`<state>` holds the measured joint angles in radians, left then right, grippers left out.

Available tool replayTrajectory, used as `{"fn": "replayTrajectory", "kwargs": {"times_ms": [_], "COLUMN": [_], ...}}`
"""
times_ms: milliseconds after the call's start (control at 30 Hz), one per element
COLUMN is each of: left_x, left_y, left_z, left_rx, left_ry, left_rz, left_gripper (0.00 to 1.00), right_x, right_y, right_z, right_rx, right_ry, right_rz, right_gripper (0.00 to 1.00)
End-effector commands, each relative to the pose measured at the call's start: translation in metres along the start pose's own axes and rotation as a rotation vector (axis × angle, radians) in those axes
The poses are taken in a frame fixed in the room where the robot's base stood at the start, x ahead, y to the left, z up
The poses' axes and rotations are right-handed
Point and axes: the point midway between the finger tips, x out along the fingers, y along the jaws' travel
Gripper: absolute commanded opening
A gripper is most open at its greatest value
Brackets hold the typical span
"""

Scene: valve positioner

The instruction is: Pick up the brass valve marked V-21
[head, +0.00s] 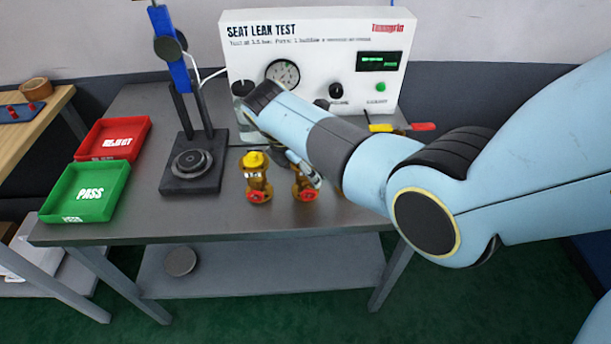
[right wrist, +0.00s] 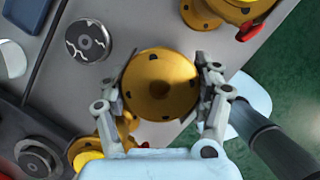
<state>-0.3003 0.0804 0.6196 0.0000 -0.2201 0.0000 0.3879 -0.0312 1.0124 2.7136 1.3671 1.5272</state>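Brass valves with red handwheels stand on the grey bench. The left one (head: 257,190) has a yellow cap and a white tag too small to read. A second brass valve (head: 304,190) stands to its right, partly hidden by my right gripper (head: 308,172). In the right wrist view, a round brass flange (right wrist: 160,85) lies between the spread fingers of my right gripper (right wrist: 160,95). Another brass valve (right wrist: 205,12) is at the top right, and a yellow-capped one (right wrist: 88,160) at the lower left. I cannot read V-21 on any valve. My left gripper is not in view.
The seat leak test unit (head: 235,60) stands at the back. A black fixture (head: 190,178) stands left of the valves. The red reject tray (head: 112,138) and green pass tray (head: 88,190) are at the left. The bench front (head: 200,222) is clear.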

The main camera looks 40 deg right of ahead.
Motion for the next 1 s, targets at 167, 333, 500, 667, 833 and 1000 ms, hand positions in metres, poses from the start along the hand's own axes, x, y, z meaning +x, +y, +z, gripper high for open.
{"fn": "replayTrajectory", "kwargs": {"times_ms": [167, 333, 500, 667, 833, 1000], "left_x": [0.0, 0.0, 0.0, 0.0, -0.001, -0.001], "left_y": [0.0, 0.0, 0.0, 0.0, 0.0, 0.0], "left_z": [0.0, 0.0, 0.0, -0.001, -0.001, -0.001], "left_rx": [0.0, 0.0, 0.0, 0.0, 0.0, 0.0], "left_ry": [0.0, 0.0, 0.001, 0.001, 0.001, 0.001], "left_rz": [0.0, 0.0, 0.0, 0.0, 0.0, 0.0], "left_gripper": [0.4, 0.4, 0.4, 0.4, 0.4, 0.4], "right_x": [0.0, 0.0, -0.002, -0.003, -0.012, -0.034], "right_y": [0.0, 0.001, 0.003, 0.002, 0.003, 0.003], "right_z": [0.0, 0.0, 0.001, 0.001, 0.005, 0.015], "right_rx": [0.0, 0.0, 0.002, 0.002, 0.003, 0.004], "right_ry": [0.0, 0.0, -0.001, -0.001, -0.002, -0.002], "right_rz": [0.001, 0.002, 0.006, 0.006, 0.006, 0.008], "right_gripper": [0.28, 0.06, 0.01, 0.01, 0.01, 0.01]}}
